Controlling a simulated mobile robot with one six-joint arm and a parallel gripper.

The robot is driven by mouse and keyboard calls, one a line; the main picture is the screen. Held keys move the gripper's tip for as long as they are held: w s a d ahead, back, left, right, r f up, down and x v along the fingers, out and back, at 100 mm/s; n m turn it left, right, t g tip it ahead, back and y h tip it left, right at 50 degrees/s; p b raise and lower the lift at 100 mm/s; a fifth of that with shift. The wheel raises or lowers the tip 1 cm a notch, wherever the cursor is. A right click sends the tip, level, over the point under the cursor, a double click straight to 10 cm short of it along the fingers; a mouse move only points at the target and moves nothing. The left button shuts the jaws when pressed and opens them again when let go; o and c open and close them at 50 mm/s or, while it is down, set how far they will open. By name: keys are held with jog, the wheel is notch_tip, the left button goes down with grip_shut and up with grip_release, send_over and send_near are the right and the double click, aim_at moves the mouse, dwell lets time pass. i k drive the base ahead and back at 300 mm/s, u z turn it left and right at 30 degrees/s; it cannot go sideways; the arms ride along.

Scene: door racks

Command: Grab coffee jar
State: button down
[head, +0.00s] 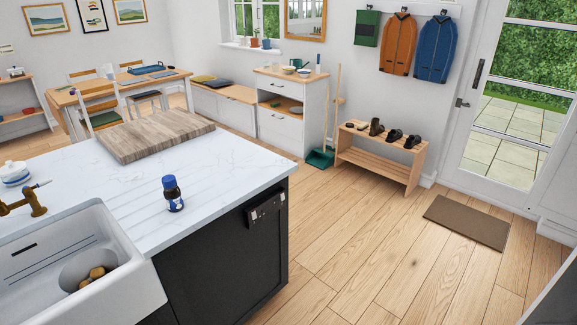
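A small jar with a blue lid and a dark body with a blue label (173,193) stands upright on the white marble counter (225,175), right of the sink. It looks like the coffee jar, though its label is too small to read. Nothing touches it. My gripper is not in view.
A white sink (85,255) with a brass tap (25,203) lies left of the jar. The wooden floor (350,235) right of the island is open, up to a shoe bench (378,155) and a doormat (467,222).

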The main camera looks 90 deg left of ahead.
aim_at(172, 192)
jog(key=u, duration=1.25)
jog(key=k, duration=0.1)
jog(key=u, duration=2.5)
jog(key=i, duration=0.55)
jog(key=u, duration=0.2)
jog(key=k, duration=0.55)
jog(key=z, duration=0.35)
jog(key=i, duration=1.95)
jog(key=u, duration=0.35)
